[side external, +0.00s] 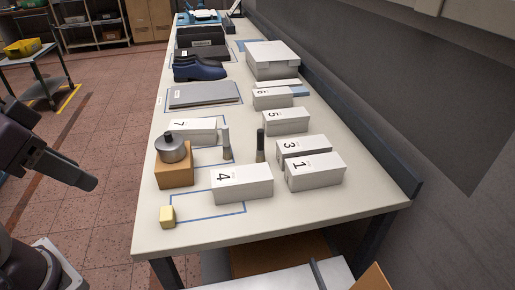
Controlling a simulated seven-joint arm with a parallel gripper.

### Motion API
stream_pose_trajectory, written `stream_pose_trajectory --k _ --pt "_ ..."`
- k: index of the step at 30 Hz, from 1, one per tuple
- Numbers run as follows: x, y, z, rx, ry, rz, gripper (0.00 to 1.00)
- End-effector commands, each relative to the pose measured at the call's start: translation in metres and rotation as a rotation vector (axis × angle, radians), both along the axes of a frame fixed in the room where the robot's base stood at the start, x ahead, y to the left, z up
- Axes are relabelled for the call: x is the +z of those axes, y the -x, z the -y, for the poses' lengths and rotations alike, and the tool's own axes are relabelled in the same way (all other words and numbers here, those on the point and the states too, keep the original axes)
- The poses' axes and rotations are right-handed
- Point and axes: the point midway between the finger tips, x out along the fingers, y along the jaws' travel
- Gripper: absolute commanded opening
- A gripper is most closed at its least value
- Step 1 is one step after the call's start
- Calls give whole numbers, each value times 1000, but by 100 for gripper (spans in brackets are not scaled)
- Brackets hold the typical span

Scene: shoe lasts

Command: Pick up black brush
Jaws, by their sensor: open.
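A slim upright brush with a black top (260,140) stands on the white table (270,222), between the white boxes; its lower part looks grey-brown. A similar upright brush with a grey top (226,143) stands just left of it. My gripper (91,183) is at the left, off the table's left edge, well apart from both brushes. It looks empty, and the gap between its fingers is hard to make out from this side.
A cardboard box (174,176) with a round metal tin (171,148) stands left of the brushes. White numbered boxes, such as box 4 (242,184) and box 3 (303,150), stand close in front and right. A yellow block (167,217) sits near the front-left corner.

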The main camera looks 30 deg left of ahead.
Motion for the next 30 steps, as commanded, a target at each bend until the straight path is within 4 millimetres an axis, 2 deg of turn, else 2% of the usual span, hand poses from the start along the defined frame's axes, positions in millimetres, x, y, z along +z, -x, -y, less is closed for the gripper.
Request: stream_pose_trajectory --k 12,13,21,23,25,26,27,28,30 --pt "0 0 0 0 0 0 41" --pt "0 0 0 0 0 0 45" --pt "1 -5 0 0 0 4 45" --pt "5 -25 0 -2 -1 23 45" --pt "10 -70 1 -7 -2 68 45" --pt "11 -95 2 -9 -2 95 45" --pt "11 -132 3 -13 -3 137 45" --pt "9 -160 4 -16 -3 170 45" --pt "-2 -223 7 -25 -3 247 45"
